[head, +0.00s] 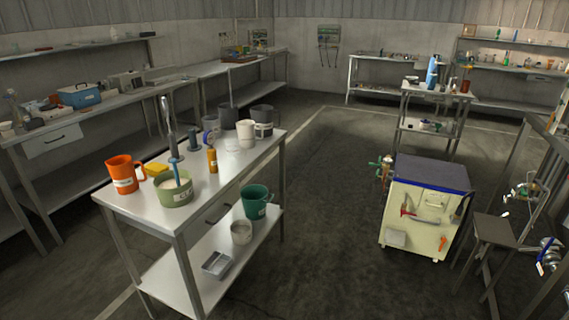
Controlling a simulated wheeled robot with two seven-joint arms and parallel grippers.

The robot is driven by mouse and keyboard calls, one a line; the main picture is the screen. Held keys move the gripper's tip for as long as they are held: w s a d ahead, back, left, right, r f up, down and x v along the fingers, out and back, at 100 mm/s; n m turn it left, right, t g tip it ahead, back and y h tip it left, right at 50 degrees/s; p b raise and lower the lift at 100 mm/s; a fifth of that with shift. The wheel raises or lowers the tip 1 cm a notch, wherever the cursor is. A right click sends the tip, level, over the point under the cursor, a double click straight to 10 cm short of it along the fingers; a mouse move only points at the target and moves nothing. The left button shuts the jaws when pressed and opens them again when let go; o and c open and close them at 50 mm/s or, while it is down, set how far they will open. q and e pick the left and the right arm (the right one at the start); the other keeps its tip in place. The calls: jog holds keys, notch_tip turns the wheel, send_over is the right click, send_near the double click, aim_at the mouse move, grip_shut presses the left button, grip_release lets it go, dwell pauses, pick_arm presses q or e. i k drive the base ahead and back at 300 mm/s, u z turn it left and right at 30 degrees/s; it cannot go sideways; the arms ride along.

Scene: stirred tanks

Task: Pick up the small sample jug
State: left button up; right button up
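Several jug-like vessels stand on and under the near steel table, and I cannot tell which is the small sample jug. An orange jug (124,175) with a handle and a white label is at the table's left end. A grey-blue vessel with a handle (210,124) stands near the far edge. A pale cream vessel (245,133) stands near the right end, beside a grey one with a white label (263,130).
A cream tool cabinet (416,218) and a stool (493,231) stand right. The floor between is clear.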

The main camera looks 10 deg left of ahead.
aim_at(232, 144)
jog(key=z, duration=0.3)
jog(key=i, duration=2)
jog(key=u, duration=1.9)
jog(key=i, duration=0.7)
jog(key=u, duration=0.75)
